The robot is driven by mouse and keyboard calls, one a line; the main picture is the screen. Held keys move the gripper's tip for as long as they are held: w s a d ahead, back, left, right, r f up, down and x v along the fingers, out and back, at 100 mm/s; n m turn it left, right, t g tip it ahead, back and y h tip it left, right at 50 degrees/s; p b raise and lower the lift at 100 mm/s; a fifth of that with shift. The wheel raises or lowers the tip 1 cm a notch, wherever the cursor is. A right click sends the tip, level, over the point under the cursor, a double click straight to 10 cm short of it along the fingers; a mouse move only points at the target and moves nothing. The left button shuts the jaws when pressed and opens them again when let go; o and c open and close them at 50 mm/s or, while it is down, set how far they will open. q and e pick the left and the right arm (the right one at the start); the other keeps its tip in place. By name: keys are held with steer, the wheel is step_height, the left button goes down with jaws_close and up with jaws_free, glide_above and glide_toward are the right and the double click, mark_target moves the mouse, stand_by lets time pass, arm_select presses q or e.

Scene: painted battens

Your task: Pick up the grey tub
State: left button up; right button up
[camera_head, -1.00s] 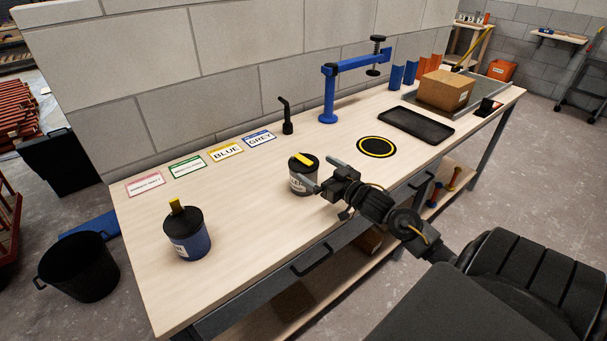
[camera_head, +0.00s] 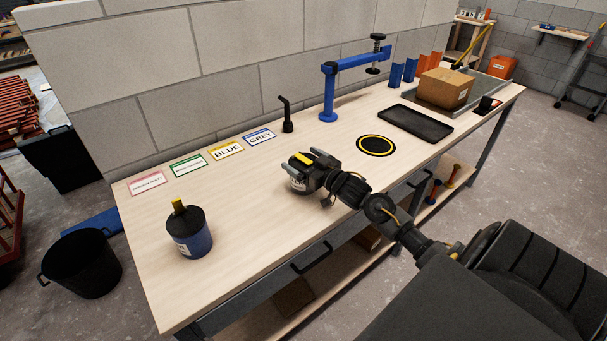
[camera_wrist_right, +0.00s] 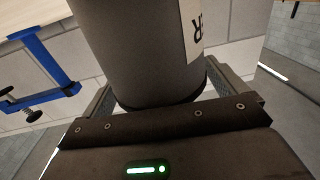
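The grey tub (camera_head: 297,186) stands upright on the bench, with a black lid and a yellow handle on top. My right gripper (camera_head: 310,163) reaches it from the right, its fingers on either side of the tub and partly hiding it. In the right wrist view the tub's grey wall (camera_wrist_right: 145,50) fills the space between the spread fingers, with part of a white label showing. The fingers look open around it; contact is hard to judge. My left gripper is not in view.
A blue tub (camera_head: 191,240) with a black lid stands at the front left of the bench (camera_head: 240,225). Label cards, including a GREY card (camera_head: 261,138), lie along the back. A black-and-yellow disc (camera_head: 377,145), black tray (camera_head: 416,124) and blue clamp stand (camera_head: 329,95) are beyond the gripper.

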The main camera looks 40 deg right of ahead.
steer(key=c, duration=1.4)
steer(key=shift+c, duration=0.3)
steer(key=shift+r, duration=0.2)
